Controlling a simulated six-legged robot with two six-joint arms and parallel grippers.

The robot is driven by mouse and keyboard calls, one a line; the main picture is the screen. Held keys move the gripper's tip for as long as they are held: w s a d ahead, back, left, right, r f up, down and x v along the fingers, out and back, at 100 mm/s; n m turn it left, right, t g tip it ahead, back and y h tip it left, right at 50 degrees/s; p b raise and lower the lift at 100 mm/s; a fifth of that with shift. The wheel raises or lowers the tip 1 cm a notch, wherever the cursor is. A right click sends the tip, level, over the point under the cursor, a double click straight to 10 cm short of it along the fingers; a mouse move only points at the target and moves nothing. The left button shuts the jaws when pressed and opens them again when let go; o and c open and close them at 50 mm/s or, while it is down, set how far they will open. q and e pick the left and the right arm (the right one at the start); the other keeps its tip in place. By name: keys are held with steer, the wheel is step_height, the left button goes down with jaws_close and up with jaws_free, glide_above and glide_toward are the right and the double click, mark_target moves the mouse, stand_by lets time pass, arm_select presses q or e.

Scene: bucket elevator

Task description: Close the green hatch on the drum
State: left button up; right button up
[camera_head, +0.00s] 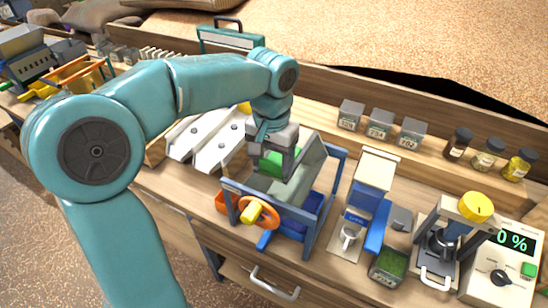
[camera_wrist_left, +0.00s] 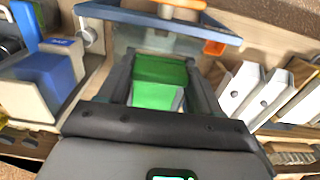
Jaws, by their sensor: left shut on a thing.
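The drum (camera_head: 312,160) is a grey-green, angular body held in a blue frame (camera_head: 327,205) on the bench. An orange crank wheel with a yellow knob (camera_head: 257,212) sits on its front left. My left gripper (camera_head: 283,168) reaches down over the drum from the upper left. The green hatch (camera_head: 270,161) shows at the gripper. In the left wrist view the green hatch (camera_wrist_left: 158,82) lies between the two dark fingers of my left gripper (camera_wrist_left: 160,65), which is shut on it. The fingers hide part of the drum opening. My right gripper is out of view.
White sloped chutes (camera_head: 208,143) stand left of the drum. A blue and white dispenser (camera_head: 370,190) with a small cup (camera_head: 349,236) stands to its right, then a press (camera_head: 445,240) and a scale (camera_head: 505,268) reading 0 %. Jars and labelled tins line the back shelf.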

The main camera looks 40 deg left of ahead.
arm_select(q)
steer(key=shift+s+d, duration=0.1)
steer(key=shift+s, duration=0.05)
steer(key=o, duration=1.5)
steer(key=shift+c, duration=0.2)
steer(key=shift+o, duration=0.3)
steer(key=shift+s+d, duration=0.1)
steer(key=shift+s, duration=0.05)
steer(key=shift+w+a, duration=0.2)
steer(key=shift+w, duration=0.05)
steer(key=shift+r, duration=0.4)
step_height(320, 180, up, 16)
steer(key=p, duration=0.2)
steer(key=shift+f, duration=0.2)
steer(key=shift+s+d, duration=0.2)
steer(key=shift+s, duration=0.05)
